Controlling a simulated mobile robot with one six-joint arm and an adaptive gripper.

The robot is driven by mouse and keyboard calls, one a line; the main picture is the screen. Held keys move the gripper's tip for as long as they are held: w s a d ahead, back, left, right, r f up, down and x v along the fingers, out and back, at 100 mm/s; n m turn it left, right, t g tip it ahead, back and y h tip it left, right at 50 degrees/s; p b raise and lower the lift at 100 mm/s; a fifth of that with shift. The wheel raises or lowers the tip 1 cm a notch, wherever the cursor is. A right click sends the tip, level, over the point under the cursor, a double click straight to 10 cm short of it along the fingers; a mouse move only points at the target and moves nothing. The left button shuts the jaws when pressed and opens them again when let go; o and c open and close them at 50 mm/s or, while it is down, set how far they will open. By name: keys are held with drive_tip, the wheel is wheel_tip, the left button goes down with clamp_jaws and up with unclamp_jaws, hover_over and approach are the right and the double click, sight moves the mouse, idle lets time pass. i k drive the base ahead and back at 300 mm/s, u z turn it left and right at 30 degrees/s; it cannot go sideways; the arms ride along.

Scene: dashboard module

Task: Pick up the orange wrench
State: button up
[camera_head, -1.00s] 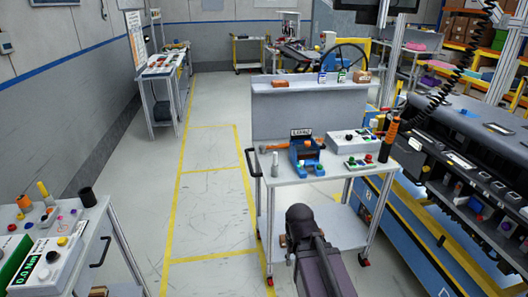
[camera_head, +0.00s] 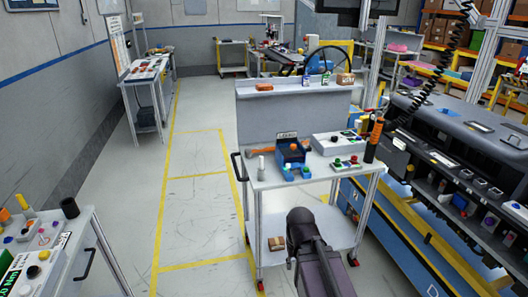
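A small orange, elongated tool (camera_head: 262,151) lies on the white-topped cart (camera_head: 262,179), left of a blue bin (camera_head: 291,149). It may be the orange wrench, but it is too small to tell its shape for sure. My dark arm (camera_head: 322,268) rises from the bottom of the view in front of the cart. Its gripper fingers do not show, and nothing can be seen held.
The cart also holds a grey button box (camera_head: 332,145), a white cylinder (camera_head: 261,167) and small coloured parts. A console (camera_head: 470,150) stands at right. A bench (camera_head: 75,237) is at lower left. Yellow-lined floor (camera_head: 195,205) between is clear.

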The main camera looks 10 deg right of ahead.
sight(249, 152)
drive_tip(key=i, duration=0.9)
drive_tip(key=u, duration=0.1)
drive_tip(key=k, duration=0.65)
drive_tip(key=u, duration=0.35)
drive_tip(key=i, duration=0.45)
drive_tip(key=u, duration=0.1)
